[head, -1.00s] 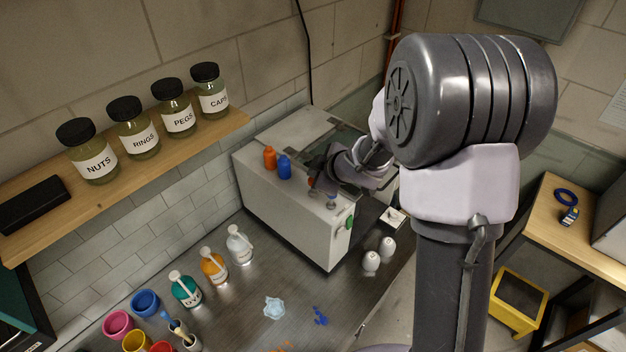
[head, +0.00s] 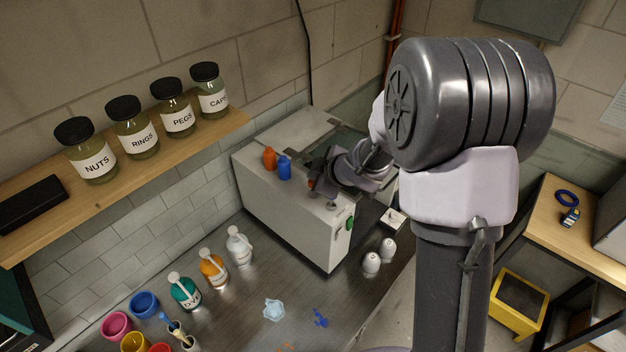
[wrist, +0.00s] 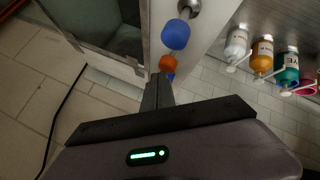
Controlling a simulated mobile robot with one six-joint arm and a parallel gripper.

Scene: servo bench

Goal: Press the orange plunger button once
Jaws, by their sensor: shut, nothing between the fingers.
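A blue ball (wrist: 176,34) and a metal knob (wrist: 187,8) lie beyond in the wrist view. A green button (head: 349,223) is on the machine's end. Pump bottles (head: 213,267) stand on the bench.

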